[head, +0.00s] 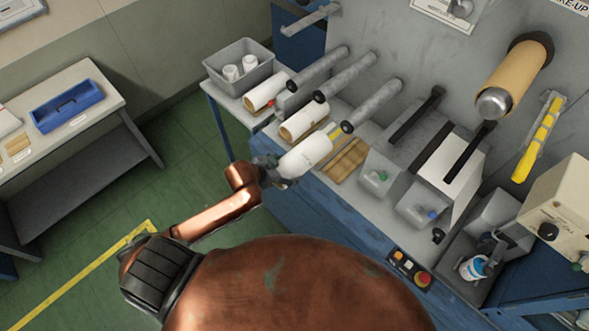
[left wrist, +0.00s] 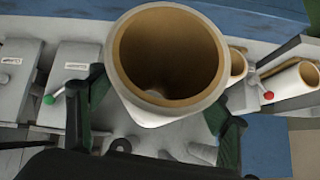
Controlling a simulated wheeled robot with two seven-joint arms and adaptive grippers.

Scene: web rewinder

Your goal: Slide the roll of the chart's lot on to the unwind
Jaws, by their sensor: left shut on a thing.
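My left gripper (head: 283,170) is shut on a white roll (head: 308,153) and holds it tilted in front of the grey bench. In the left wrist view the roll's open brown core (left wrist: 168,52) faces the camera, between the two fingers of my left gripper (left wrist: 158,112). Two more white rolls with brown cores, a far one (head: 263,94) and a nearer one (head: 303,122), lie on the bench. Three grey shafts stick out above them; the nearest shaft (head: 375,105) has its end close to the held roll. Which shaft is the unwind, and any lot marking, I cannot read.
A grey bin (head: 240,66) with white rolls stands at the bench's far left end. A large tan roll (head: 515,72) sits on the machine's right side. A side table (head: 60,135) with a blue tray (head: 67,107) stands left; green floor lies between.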

